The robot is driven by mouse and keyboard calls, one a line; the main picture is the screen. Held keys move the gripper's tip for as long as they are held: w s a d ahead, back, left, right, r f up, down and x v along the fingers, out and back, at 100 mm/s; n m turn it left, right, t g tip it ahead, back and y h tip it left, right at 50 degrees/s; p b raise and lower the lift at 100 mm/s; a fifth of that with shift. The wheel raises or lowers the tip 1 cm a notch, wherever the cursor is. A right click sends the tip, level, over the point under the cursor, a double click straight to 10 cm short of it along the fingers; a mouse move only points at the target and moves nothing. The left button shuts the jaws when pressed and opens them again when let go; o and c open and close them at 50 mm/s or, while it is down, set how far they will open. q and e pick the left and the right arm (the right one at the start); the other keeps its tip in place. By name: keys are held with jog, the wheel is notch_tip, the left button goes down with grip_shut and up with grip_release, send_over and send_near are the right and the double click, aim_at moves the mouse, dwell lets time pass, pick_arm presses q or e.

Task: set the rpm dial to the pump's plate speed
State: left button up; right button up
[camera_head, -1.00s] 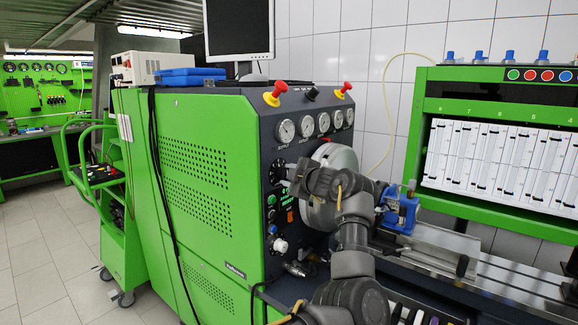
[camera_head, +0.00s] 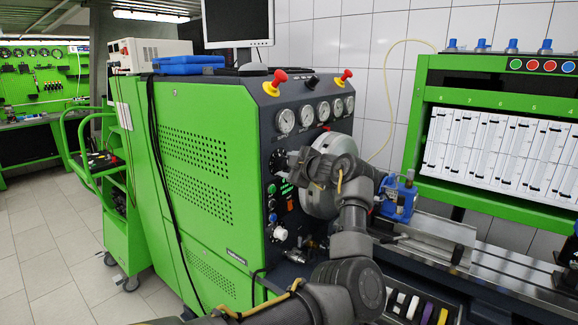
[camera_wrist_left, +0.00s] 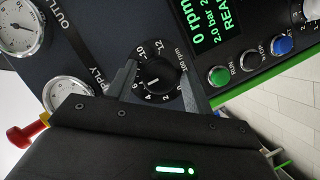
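The black rpm dial (camera_wrist_left: 160,73) is in the left wrist view, on the dark panel, with white numbers and "x100 rpm" around it. Its white pointer mark seems to lie near the 4. My left gripper (camera_wrist_left: 160,86) has its two fingers apart, one on each side of the knob; contact cannot be told. In the head view my left gripper (camera_head: 287,161) is at the panel and hides part of it. The green display (camera_wrist_left: 196,22) reads 0 rpm. The blue pump (camera_head: 398,199) sits behind my arm on the bench; no plate is readable. My right gripper is out of view.
Green RUN (camera_wrist_left: 218,75), black STOP (camera_wrist_left: 250,59) and blue (camera_wrist_left: 283,45) buttons sit beside the display. Gauges (camera_head: 285,120) and red knobs (camera_head: 275,82) lie above the dial. A white knob (camera_head: 279,233) is below it.

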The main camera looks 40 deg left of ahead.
pick_arm(q)
jog(key=shift+o, duration=0.5)
jog(key=b+v, duration=0.4)
jog(key=v, duration=0.6)
jog(key=shift+d+r, duration=0.15)
jog(key=shift+d, duration=0.2)
jog(key=shift+s, duration=0.1)
